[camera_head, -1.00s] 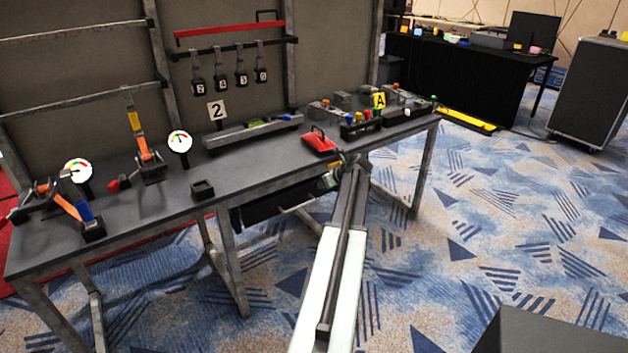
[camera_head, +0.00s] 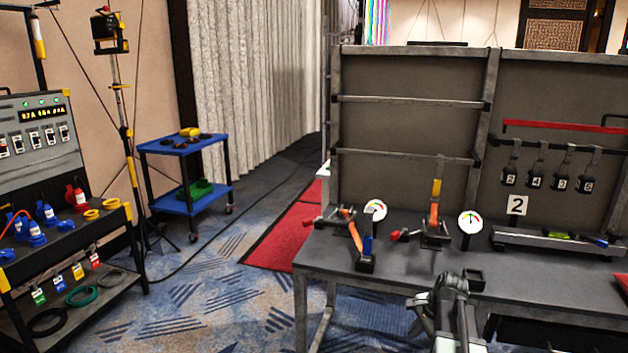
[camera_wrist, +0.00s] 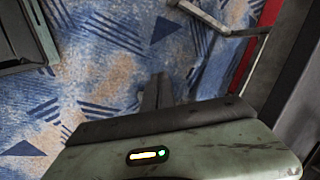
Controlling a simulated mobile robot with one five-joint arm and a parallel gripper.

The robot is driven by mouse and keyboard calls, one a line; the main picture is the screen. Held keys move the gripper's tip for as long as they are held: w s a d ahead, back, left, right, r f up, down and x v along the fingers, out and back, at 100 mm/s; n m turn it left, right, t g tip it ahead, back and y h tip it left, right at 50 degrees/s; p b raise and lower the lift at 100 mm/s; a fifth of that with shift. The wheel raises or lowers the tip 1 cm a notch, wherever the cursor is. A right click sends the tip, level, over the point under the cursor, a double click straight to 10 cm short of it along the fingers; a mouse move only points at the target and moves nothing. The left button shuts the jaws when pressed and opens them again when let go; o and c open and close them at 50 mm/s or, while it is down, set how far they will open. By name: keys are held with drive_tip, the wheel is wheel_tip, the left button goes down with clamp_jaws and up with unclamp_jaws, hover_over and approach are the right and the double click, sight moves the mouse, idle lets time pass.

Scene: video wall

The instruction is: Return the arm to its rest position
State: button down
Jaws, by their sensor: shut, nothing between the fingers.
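My gripper (camera_wrist: 157,92) shows in the wrist view as dark fingers pressed together, with nothing between them. Behind it is my worn green wrist housing with a small lit indicator. The fingers point down over the patterned blue and beige carpet (camera_wrist: 100,65). In the head view my arm comes up from the bottom edge, right of centre, in front of the workbench. Its links look folded, and the fingertips cannot be made out there.
The grey workbench (camera_head: 390,283) with gauges and clamps stands close on the right. A blue cart (camera_head: 185,148) stands at the back left. A control panel rack (camera_head: 45,225) is at the far left. Carpet between rack and bench is mostly open, crossed by a cable.

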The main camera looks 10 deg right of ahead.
drive_tip(key=s+a+f+n+g+h, duration=0.1)
drive_tip(key=s+a+n+g, duration=0.15)
drive_tip(key=a+n, duration=0.9)
drive_tip(key=s+a+f+n+g, duration=0.1)
drive_tip(key=s+a+n, duration=0.35)
drive_tip(key=a, duration=1.35)
wheel_tip(320, 180, up, 23)
drive_tip(key=w+n+p, duration=0.1)
drive_tip(key=p, duration=2.1)
drive_tip(key=shift+a+f, duration=0.15)
drive_tip(key=shift+a, duration=0.05)
drive_tip(key=shift+d, duration=0.1)
